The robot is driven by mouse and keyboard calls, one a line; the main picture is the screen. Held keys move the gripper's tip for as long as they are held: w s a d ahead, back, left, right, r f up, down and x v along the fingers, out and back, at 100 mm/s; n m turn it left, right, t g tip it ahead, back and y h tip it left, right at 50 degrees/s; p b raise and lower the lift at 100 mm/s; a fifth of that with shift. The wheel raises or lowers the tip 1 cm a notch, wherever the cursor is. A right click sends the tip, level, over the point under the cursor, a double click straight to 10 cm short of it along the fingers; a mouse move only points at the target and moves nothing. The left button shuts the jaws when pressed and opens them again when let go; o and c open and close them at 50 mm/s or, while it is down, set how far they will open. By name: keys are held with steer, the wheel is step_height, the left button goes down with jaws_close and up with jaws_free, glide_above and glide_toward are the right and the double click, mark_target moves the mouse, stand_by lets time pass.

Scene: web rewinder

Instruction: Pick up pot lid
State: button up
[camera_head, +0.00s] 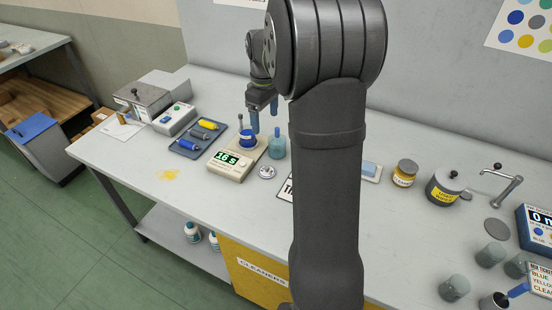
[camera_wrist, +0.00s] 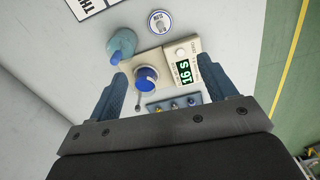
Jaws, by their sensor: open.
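My gripper (camera_head: 262,110) is open and empty, its blue-grey fingers pointing down over the cream timer unit. The wrist view shows my gripper (camera_wrist: 163,82) with a blue round pot (camera_wrist: 146,78) between the fingers in the picture, lower down on the unit. In the head view the blue pot (camera_head: 248,139) sits on the unit behind its display. A small round white labelled disc (camera_head: 267,172) lies flat to the right of the unit; it also shows in the wrist view (camera_wrist: 160,21). I cannot tell whether this disc or the pot's top is the pot lid.
The timer unit (camera_head: 226,171) reads "16 s". A tray (camera_head: 184,148) with blue, grey and yellow rollers lies left. A knobbed grey can (camera_head: 444,188) and a grey disc (camera_head: 497,228) are far right. My arm hides the bench's middle.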

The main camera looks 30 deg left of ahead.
steer(key=m, duration=3.5)
glide_above(267, 167)
steer(key=f, duration=1.5)
steer(key=shift+a+f, duration=0.3)
steer(key=shift+a, duration=0.05)
steer(key=shift+d+f, duration=0.15)
steer(key=shift+f, duration=1.2)
steer(key=shift+d+f, duration=0.15)
steer(key=shift+f, duration=1.15)
steer(key=shift+c, duration=0.5)
